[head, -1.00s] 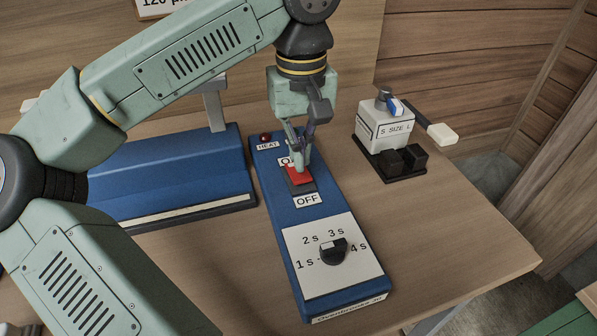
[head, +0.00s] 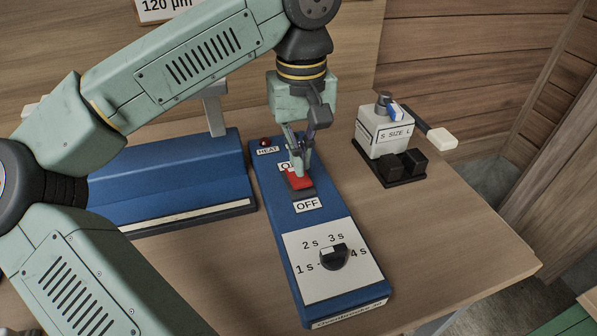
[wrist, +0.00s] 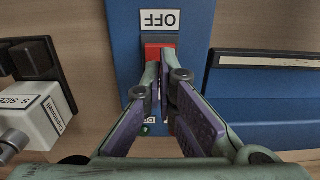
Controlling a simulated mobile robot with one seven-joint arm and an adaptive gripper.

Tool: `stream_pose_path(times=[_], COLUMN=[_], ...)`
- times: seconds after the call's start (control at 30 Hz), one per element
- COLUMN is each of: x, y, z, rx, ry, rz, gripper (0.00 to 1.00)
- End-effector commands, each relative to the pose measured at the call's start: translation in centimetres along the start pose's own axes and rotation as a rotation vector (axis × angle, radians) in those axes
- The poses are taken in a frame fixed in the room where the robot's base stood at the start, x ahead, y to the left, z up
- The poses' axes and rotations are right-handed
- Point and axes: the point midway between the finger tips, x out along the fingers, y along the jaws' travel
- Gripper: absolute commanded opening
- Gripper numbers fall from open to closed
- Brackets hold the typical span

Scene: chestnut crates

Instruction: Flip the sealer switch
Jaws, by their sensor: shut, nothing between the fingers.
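The sealer's blue control panel (head: 283,225) lies on the table. Its red rocker switch (head: 299,180) sits in a dark frame between an ON label, partly hidden by my fingers, and an OFF label (head: 308,205). My gripper (head: 302,170) is shut and empty, pointing down at the ON side of the switch. In the wrist view the shut fingertips (wrist: 160,62) overlap the red switch (wrist: 153,50). Whether they touch it I cannot tell. The small HEAT lamp (head: 265,142) is dark red in the head view.
The blue sealer body (head: 170,180) stands left of the panel. A black timer knob (head: 334,256) sits on the panel's near end. A white size-marked device (head: 386,132) on a black base stands to the right. Bare table lies at the right front.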

Motion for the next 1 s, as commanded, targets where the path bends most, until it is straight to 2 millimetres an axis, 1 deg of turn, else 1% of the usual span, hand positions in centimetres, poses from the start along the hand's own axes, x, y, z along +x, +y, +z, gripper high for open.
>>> stream_pose_path(times=[0.3,1.0], x=[0.1,1.1], y=[0.0,0.0], z=[0.0,0.0], rx=[0.0,0.0], ry=[0.0,0.0], rz=[0.0,0.0], gripper=[0.0,0.0])
